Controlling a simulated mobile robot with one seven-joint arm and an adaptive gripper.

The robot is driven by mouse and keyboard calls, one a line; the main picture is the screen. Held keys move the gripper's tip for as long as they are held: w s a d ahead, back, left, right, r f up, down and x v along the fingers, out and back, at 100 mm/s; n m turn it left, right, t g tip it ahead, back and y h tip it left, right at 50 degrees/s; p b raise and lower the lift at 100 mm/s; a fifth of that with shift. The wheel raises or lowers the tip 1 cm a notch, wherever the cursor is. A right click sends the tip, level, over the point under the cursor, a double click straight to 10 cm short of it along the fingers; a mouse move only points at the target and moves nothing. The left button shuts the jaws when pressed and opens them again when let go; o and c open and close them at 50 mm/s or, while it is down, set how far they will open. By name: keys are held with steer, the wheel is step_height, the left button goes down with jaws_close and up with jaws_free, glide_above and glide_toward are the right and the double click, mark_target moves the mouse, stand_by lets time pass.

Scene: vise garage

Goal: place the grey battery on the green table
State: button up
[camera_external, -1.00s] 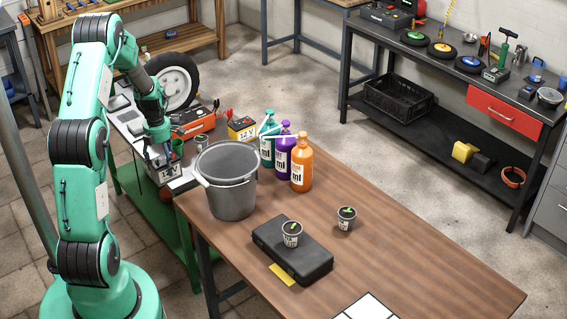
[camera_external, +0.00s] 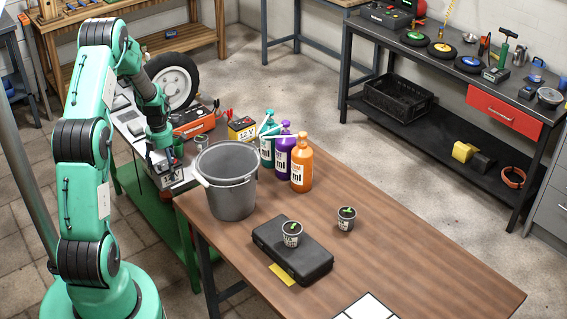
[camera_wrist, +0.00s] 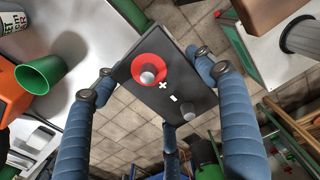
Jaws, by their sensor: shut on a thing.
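The grey battery (camera_wrist: 172,100) fills the middle of the wrist view, with a red ring around one terminal and plus and minus marks. My gripper (camera_wrist: 153,73) is shut on it, with one blue finger on each side. In the external view the battery (camera_external: 171,178) shows below my gripper (camera_external: 162,160), beside the front edge of the green table (camera_external: 147,197), which has green legs and a pale top. Tiled floor shows around the battery in the wrist view. I cannot tell the gap between the battery's underside and the table.
A green cup (camera_wrist: 40,76) stands on the pale top near my gripper. An orange case (camera_external: 192,122) and a yellow battery (camera_external: 241,129) lie behind. A grey bucket (camera_external: 226,185) stands close by on the wooden table (camera_external: 400,240), with several bottles behind it.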

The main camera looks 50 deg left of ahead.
steer(key=w+a, duration=0.3)
steer(key=w+a+b, duration=0.1)
steer(key=w+a, duration=0.2)
steer(key=w+a+f+b, duration=0.1)
steer(key=w+a, duration=0.2)
steer(key=a, duration=0.1)
steer(key=shift+w+a+f, duration=0.1)
steer(key=shift+w, duration=0.15)
stand_by(0.3)
steer(key=shift+w+a+f+b, duration=0.2)
steer(key=shift+f+b, duration=0.25)
steer(key=shift+f, duration=0.45)
steer(key=shift+w+a+f+b, duration=0.15)
steer(key=shift+f+b, duration=0.25)
steer(key=shift+f, duration=0.5)
steer(key=shift+s+f, duration=0.1)
steer(key=o, duration=1.9)
steer(key=shift+d, duration=0.1)
steer(key=shift+o, duration=0.2)
step_height(320, 180, up, 12)
steer(key=p, duration=0.2)
